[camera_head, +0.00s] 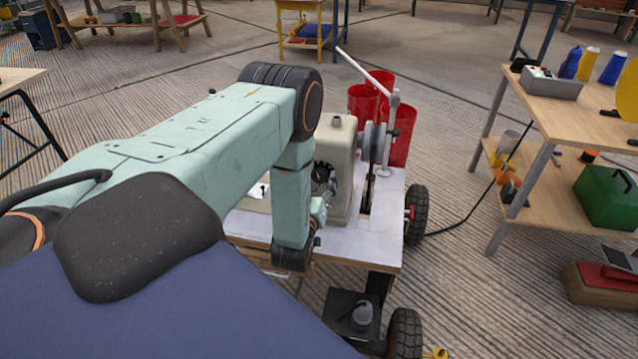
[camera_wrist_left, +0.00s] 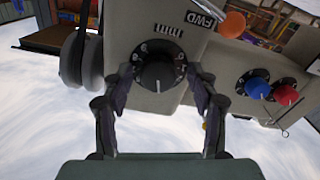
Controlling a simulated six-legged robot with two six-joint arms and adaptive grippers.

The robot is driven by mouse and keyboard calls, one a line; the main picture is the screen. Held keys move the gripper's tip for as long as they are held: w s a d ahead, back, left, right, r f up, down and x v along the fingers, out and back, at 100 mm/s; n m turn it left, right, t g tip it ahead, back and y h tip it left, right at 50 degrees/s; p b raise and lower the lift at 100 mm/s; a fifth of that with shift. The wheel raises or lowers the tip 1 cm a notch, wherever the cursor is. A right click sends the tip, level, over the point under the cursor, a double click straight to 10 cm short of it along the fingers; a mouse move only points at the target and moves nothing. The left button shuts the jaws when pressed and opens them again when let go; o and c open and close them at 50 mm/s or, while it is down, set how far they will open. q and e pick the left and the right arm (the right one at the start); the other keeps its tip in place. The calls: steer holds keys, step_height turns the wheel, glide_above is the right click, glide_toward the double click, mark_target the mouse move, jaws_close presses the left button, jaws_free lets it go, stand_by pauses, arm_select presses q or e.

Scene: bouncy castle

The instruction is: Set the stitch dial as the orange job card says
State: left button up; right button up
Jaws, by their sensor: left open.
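The beige sewing machine (camera_head: 342,145) stands on a white-topped wheeled table (camera_head: 385,225). Its black stitch dial (camera_wrist_left: 160,66) has a pale-marked ring around a dark centre knob; the markings are too small to read. My left gripper (camera_head: 322,190) is at the machine's near face, partly hidden by my own arm. In the left wrist view my left gripper (camera_wrist_left: 158,84) is open, one finger on each side of the dial. Whether the fingers touch it I cannot tell. I cannot make out an orange job card. My right gripper is out of view.
A blue knob (camera_wrist_left: 254,88), a red knob (camera_wrist_left: 286,95), an orange round part (camera_wrist_left: 233,25) and a FWD label (camera_wrist_left: 202,19) are near the dial. Red bins (camera_head: 402,135) stand behind the machine. A wooden workbench (camera_head: 570,110) is at the right, with floor between.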

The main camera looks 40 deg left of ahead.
arm_select(q)
steer(key=shift+w+d, duration=0.1)
steer(key=c, duration=1.2)
steer(key=shift+o, duration=0.2)
